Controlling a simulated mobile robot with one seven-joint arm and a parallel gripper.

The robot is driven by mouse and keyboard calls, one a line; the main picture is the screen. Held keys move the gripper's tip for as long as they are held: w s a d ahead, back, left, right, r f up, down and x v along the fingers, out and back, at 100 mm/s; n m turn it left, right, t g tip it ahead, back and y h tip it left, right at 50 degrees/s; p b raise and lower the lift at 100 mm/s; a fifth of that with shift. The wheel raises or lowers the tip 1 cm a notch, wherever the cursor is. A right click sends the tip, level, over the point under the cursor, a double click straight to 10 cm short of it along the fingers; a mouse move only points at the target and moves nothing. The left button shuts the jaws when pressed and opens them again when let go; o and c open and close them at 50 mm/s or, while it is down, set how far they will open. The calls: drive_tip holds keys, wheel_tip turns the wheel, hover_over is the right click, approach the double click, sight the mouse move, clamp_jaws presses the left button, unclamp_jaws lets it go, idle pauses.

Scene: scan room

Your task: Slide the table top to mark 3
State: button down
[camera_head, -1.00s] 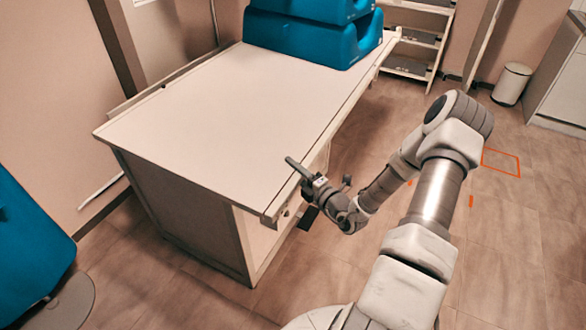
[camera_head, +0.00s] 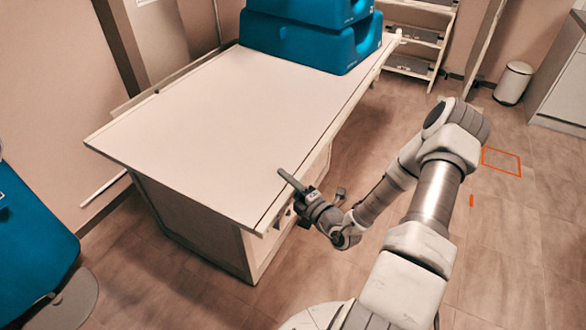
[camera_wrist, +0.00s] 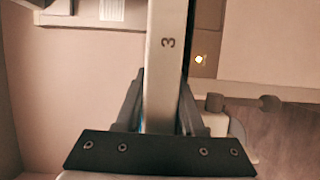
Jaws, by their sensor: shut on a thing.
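The table top (camera_head: 225,115) is a long pale slab on a white cabinet base (camera_head: 205,228), overhanging it at the near end. My gripper (camera_head: 291,181) is at its right long edge, close to the near corner. In the wrist view, the two dark fingers (camera_wrist: 160,88) stand on either side of a pale strip and are shut on this edge of the table top (camera_wrist: 161,105). Finger contact is partly hidden.
Blue padded blocks (camera_head: 312,40) sit on the far end of the table top. A blue chair-like object (camera_head: 30,225) stands at left. A shelf rack (camera_head: 412,68) and white bin (camera_head: 512,84) are at the back right. Floor right of the table is mostly clear, with an orange outline (camera_head: 502,162).

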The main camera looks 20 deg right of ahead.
drive_tip(key=shift+w+d, duration=0.2)
drive_tip(key=c, duration=0.5)
unclamp_jaws()
drive_tip(key=v, duration=1.7)
drive_tip(key=shift+s+r, duration=0.1)
drive_tip(key=shift+s, duration=0.15)
